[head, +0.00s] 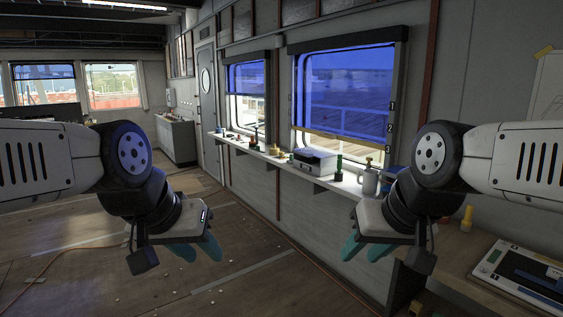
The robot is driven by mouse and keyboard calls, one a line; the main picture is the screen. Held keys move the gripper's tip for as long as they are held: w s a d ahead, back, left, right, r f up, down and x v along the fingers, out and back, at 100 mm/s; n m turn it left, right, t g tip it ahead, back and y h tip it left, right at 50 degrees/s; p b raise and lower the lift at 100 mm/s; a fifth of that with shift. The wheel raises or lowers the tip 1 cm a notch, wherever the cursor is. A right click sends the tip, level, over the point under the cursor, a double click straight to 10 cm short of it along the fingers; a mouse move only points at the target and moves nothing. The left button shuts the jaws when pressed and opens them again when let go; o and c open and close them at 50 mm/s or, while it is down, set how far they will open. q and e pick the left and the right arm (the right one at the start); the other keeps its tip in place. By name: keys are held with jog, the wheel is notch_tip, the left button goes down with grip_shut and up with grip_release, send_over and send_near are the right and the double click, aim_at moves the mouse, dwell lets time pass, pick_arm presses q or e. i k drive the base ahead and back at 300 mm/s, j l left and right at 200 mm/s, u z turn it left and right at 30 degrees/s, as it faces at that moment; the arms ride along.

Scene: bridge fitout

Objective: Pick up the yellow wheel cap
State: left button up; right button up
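I cannot pick out a wheel cap for certain. Small yellow things show in several places. A yellow piece (467,217) stands on the counter at the right, beyond my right arm. A yellow top (369,161) sits on a grey can on the window ledge, and a tiny yellow item (290,159) lies farther along. My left gripper (197,250) hangs over the floor with its teal fingers apart, empty. My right gripper (364,250) hangs in front of the ledge wall, fingers apart and empty. Neither touches anything.
The window ledge (345,184) carries a grey boxy device (315,162), a green bottle-like item (339,168) and several small things. A tablet-like panel (520,280) lies on the right counter. An orange cable (250,240) crosses the floor, which is otherwise mostly open.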

aim_at(274, 149)
jog(key=i+u, duration=0.2)
jog(key=i, duration=2.25)
jog(key=i+j+z, duration=0.1)
jog(key=i, duration=1.05)
jog(key=i+j+z, duration=0.1)
jog(key=i+z, duration=0.15)
jog(key=i, duration=0.15)
jog(key=i+j+z, duration=0.3)
jog(key=i, duration=0.15)
jog(key=i+j+z, duration=0.25)
jog(key=i, duration=0.15)
jog(key=l, duration=0.1)
